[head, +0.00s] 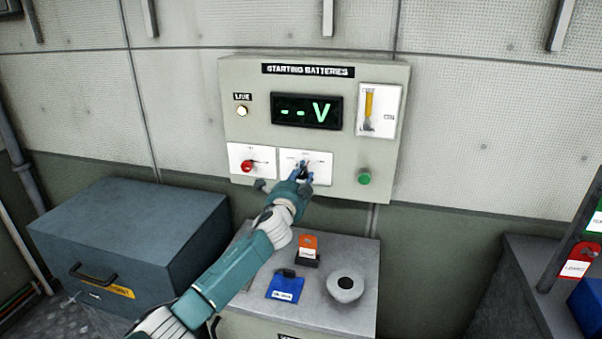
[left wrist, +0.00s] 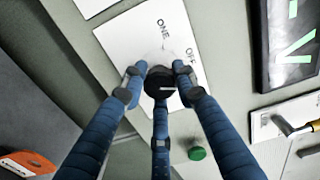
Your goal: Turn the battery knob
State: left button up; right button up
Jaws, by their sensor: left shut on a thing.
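The battery knob (left wrist: 158,84) is a round black knob on a white plate (left wrist: 128,45), with "ONE" and "OFF" printed near it in the left wrist view. It also shows as a small dark knob (head: 304,167) low on the "STARTING BATTERIES" panel (head: 236,95) in the head view. My left gripper (left wrist: 158,76) has its blue fingers closed around the knob. It also shows in the head view (head: 301,173), reaching up to the panel's lower middle. The fingers partly hide the knob and its plate. The display (head: 307,111) reads "--V". My right gripper is not in view.
A red knob (head: 247,166) sits on the plate to the left, and a green button (head: 364,178) to the right. A yellow-handled switch (head: 369,103) is above it. A grey cabinet (head: 350,317) below bears orange and blue items. A blue-grey box (head: 135,215) stands left.

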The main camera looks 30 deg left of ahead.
pick_arm(q)
jog(key=m, duration=0.3)
jog(key=m+p, duration=0.1)
jog(key=shift+d+r, duration=0.15)
jog(key=shift+r, duration=0.15)
jog(key=shift+f+m+p, duration=0.2)
jog(key=shift+m+p, duration=0.2)
jog(key=shift+m, duration=1.1)
jog(key=shift+d+f, duration=0.1)
jog(key=o, duration=1.1)
jog(key=shift+o, duration=0.3)
jog(key=shift+w+d+f, duration=0.1)
